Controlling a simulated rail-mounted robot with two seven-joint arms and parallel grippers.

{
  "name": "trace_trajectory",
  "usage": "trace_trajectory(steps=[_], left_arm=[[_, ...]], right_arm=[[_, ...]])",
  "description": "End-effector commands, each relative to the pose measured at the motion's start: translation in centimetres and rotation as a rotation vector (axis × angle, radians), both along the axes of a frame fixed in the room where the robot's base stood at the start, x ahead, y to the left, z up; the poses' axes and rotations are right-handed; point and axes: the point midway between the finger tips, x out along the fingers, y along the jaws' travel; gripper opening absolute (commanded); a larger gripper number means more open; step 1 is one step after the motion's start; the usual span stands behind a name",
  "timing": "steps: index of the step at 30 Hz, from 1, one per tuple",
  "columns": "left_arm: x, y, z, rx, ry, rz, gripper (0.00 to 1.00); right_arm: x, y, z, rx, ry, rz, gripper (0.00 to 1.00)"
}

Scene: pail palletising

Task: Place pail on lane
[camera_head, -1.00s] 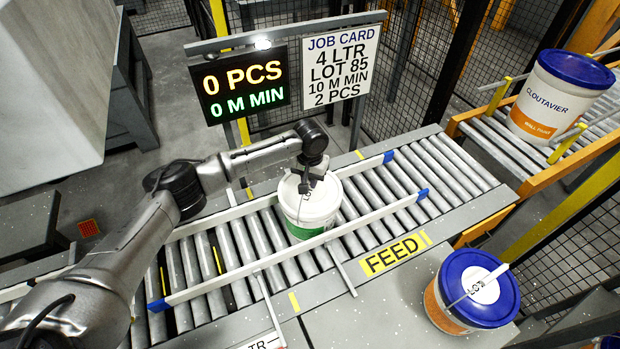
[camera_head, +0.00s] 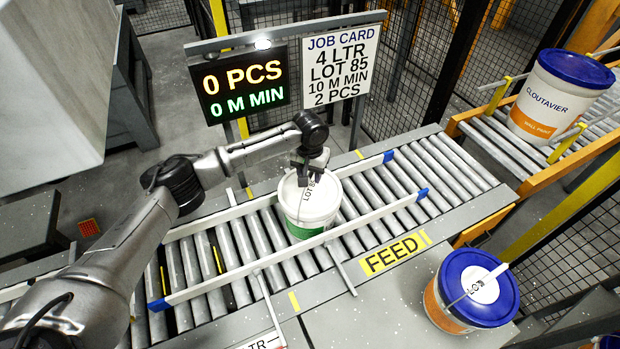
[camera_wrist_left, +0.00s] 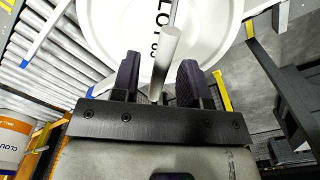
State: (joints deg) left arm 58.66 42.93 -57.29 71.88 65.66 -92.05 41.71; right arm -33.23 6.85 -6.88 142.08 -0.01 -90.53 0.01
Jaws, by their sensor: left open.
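A white pail with a green band (camera_head: 304,212) stands upright on the roller lane between the guide rails. Its white lid carries a "LOT 8…" label, and a thin wire handle stands up over it. My left gripper (camera_head: 310,163) is just above the far side of the lid, apart from the lid as far as I can tell. In the left wrist view its two dark fingers (camera_wrist_left: 161,78) are open, with the light handle grip (camera_wrist_left: 167,48) between them and the white lid (camera_wrist_left: 205,25) beyond. The roller lane (camera_head: 205,262) is marked FEED. My right gripper is not in view.
A blue-lidded pail (camera_head: 470,290) stands at the front right beside the lane. A blue-lidded CLOUTAVIER pail (camera_head: 545,105) sits on another conveyor at the right. A display (camera_head: 240,85) reads 0 PCS, next to a job card (camera_head: 340,65). The lane's right-hand rollers are clear.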

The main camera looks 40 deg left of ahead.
Motion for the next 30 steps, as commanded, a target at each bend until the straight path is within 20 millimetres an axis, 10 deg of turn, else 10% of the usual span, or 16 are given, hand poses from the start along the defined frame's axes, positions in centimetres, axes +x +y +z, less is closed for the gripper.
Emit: trace_trajectory(steps=[18, 25, 30], left_arm=[[0.0, 0.0, 9.0, 0.000, 0.000, 0.000, 0.41], [-0.1, -0.2, 9.2, 0.001, 0.001, -0.007, 0.41], [-1.3, -3.4, 5.3, 0.004, 0.004, -0.115, 0.41]], right_arm=[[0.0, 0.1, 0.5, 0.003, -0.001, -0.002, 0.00], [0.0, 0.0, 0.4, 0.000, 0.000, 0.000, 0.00], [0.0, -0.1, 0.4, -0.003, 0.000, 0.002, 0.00]])
